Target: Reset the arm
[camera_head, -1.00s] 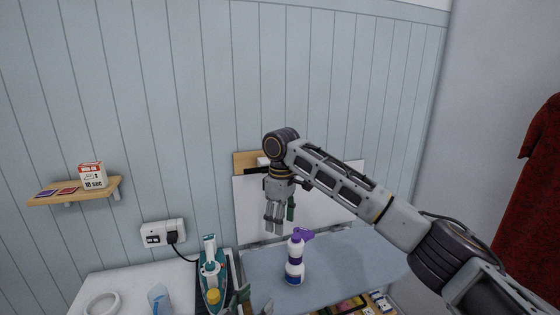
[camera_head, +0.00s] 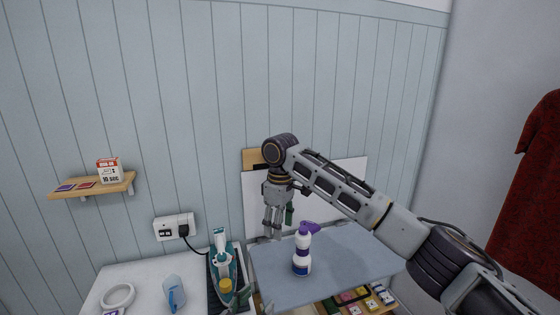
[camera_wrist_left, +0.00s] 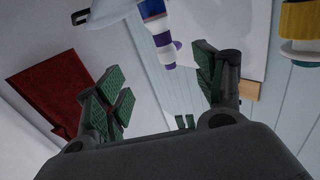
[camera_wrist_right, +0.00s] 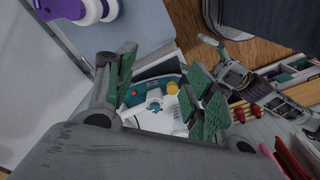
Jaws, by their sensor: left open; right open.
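My right gripper (camera_head: 274,232) hangs fingers-down above the back edge of the ironing board, behind and left of the spray bottle, open and empty. Its spread green-padded fingers show in the right wrist view (camera_wrist_right: 163,82). My left gripper (camera_head: 252,303) is low at the bottom edge of the head view, in front of the board and mostly cut off. The left wrist view shows its fingers (camera_wrist_left: 160,92) spread, with nothing between them. The white and purple spray bottle (camera_head: 301,258) stands upright on the board, apart from both grippers.
The blue-grey ironing board (camera_head: 350,262) lies above an open container of several colourful packs (camera_head: 355,298). A teal iron (camera_head: 221,262) stands left of it, near a blue cup (camera_head: 174,292). A wall shelf (camera_head: 110,187) holds a small box. A red garment (camera_head: 528,190) hangs at right.

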